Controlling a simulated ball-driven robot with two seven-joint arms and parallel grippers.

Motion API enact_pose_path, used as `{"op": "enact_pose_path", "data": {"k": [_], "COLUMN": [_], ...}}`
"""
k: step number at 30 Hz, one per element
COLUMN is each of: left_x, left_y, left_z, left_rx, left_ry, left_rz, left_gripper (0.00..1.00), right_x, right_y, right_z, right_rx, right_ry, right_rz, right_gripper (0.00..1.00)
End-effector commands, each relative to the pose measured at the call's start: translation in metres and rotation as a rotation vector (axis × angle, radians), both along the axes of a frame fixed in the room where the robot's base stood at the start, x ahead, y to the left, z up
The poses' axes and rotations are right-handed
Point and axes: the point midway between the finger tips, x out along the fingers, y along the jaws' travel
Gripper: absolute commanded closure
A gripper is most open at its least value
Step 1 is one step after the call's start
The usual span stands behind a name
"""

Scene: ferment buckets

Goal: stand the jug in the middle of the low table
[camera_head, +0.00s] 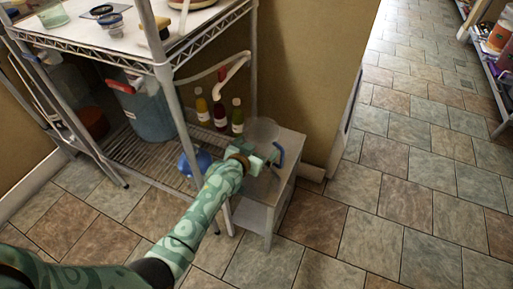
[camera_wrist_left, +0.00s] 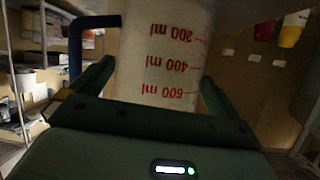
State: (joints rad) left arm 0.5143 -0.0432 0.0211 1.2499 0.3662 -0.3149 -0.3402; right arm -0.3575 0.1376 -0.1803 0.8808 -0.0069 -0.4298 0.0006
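The jug (camera_head: 262,131) is clear, with a blue handle (camera_head: 281,156) on its right side in the head view. In the left wrist view the jug (camera_wrist_left: 165,50) shows red millilitre marks upside down, with its handle at left. My left gripper (camera_head: 262,160) has one finger on each side of the jug, close against its wall, and looks shut on it. The low table (camera_head: 291,141) is small and grey with a lower shelf. The jug is over its top. The gripper hides the jug's base, so I cannot tell whether it touches the table. My right gripper is not in view.
A wire rack (camera_head: 200,48) stands left of the low table, its post close to my left arm. It holds a blue bucket (camera_head: 146,115) and several bottles (camera_head: 220,115). A wall is behind the table. Tiled floor (camera_head: 400,200) is clear at right.

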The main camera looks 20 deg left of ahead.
Motion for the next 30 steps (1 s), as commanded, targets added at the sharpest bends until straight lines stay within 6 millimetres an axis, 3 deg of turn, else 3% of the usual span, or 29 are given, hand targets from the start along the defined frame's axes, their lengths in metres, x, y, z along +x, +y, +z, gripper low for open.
{"op": "enact_pose_path", "data": {"k": [5, 12, 18, 30], "left_x": [-0.018, -0.07, -0.101, -0.111], "left_y": [0.002, 0.006, 0.009, 0.01], "left_z": [0.017, 0.041, 0.05, 0.048], "left_rx": [0.002, 0.001, 0.0, -0.001], "left_ry": [-0.004, -0.006, -0.004, 0.0], "left_rz": [0.0, -0.001, -0.001, -0.001], "left_gripper": [0.0, 0.0, 0.0, 0.0], "right_x": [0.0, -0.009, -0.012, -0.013], "right_y": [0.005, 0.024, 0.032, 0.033], "right_z": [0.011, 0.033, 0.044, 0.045], "right_rx": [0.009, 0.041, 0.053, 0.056], "right_ry": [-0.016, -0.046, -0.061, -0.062], "right_rz": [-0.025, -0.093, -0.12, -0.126], "right_gripper": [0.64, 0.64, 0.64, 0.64]}}
